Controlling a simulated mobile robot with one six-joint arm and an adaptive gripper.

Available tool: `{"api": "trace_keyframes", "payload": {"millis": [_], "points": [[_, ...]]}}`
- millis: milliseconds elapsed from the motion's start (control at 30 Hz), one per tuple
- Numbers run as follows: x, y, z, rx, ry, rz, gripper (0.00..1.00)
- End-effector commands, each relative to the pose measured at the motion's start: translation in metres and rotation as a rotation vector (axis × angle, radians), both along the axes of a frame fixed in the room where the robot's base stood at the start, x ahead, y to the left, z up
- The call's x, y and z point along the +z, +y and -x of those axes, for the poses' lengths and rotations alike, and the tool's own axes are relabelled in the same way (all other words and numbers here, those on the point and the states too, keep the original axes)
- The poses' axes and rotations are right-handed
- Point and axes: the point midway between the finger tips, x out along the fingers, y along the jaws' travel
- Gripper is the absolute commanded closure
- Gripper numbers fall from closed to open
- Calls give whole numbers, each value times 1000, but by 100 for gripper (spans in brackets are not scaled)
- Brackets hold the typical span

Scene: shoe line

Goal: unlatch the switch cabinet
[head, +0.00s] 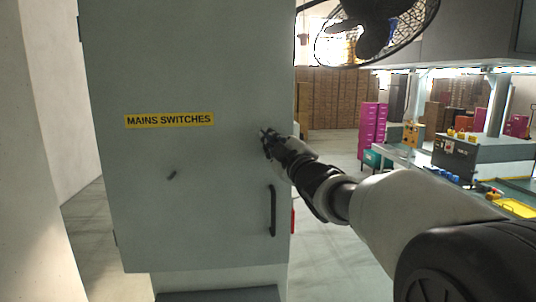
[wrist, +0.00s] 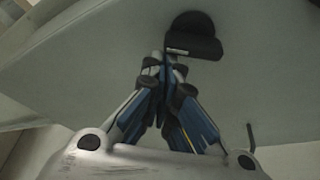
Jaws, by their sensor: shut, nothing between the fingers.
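The switch cabinet (head: 200,70) is a tall grey box with a closed-looking front door and a yellow "MAINS SWITCHES" label (head: 169,120). A black upright bar handle (head: 272,210) is low on the door's right side. My gripper (head: 267,140) is above that handle, close to the door's right part. In the wrist view my gripper (wrist: 165,62) is shut and empty. Its tips are beside a black rounded piece (wrist: 190,35) with a small pale mark, perhaps the latch; I cannot tell whether they touch. In the head view my gripper hides that spot.
A black fan (head: 375,30) hangs at the upper right. A workbench (head: 490,150) and magenta cabinets (head: 373,130) stand farther right. A pale wall or column is at the left.

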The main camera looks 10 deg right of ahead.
Motion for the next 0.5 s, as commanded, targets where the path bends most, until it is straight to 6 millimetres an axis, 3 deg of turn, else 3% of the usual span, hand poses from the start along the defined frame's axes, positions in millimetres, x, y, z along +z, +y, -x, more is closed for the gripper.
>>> {"api": "trace_keyframes", "payload": {"millis": [500], "points": [[-6, -18, 0, 1, -1, -493, 100]]}}
